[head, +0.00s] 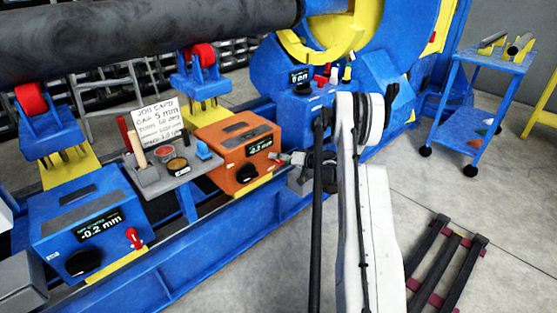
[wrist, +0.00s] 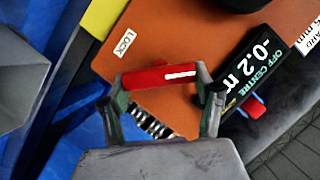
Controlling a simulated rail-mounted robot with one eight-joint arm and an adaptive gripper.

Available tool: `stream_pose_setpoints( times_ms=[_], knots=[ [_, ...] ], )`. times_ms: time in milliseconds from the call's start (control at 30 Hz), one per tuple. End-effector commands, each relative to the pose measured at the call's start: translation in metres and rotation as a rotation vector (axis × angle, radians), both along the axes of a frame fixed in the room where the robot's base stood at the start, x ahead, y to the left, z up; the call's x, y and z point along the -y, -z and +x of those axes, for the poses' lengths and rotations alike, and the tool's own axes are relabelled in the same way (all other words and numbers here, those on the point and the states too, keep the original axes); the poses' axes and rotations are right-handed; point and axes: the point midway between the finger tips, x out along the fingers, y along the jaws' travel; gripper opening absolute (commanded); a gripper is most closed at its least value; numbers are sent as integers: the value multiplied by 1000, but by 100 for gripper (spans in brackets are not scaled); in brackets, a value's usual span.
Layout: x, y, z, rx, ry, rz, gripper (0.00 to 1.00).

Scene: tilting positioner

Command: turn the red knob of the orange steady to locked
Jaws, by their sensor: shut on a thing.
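The orange steady (head: 238,150) is a box with a black dial (head: 246,174) and a small display on its front. In the wrist view its orange face (wrist: 190,40) fills the upper middle, with a LOCK label (wrist: 125,43) left of the knob. The red knob (wrist: 158,77) is a bar with a white stripe on its right half, lying nearly level across the picture. My gripper (wrist: 158,84) is shut on the red knob, one finger at each end. In the head view my gripper (head: 281,157) reaches the right side of the steady's front and hides the knob.
The steady's display (wrist: 250,70) reads about -0.2 mm, close right of my gripper. A blue steady (head: 90,225) with its own red knob (head: 134,238) stands left. A tool shelf (head: 172,178) with a job card lies between them. A blue trolley (head: 485,95) stands at right.

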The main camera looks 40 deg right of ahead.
Motion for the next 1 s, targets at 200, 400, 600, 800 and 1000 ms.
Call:
stream_pose_setpoints(
  times_ms=[200, 400, 600, 800, 1000],
  knots=[
    [2, 2, 0, -9, -1, 206, 36],
    [2, 4, 0, -16, -1, 394, 36],
    [3, 6, 0, -24, -1, 566, 36],
    [3, 7, 0, -28, 0, 699, 36],
    [3, 7, 0, -32, 0, 786, 36]
  ],
)
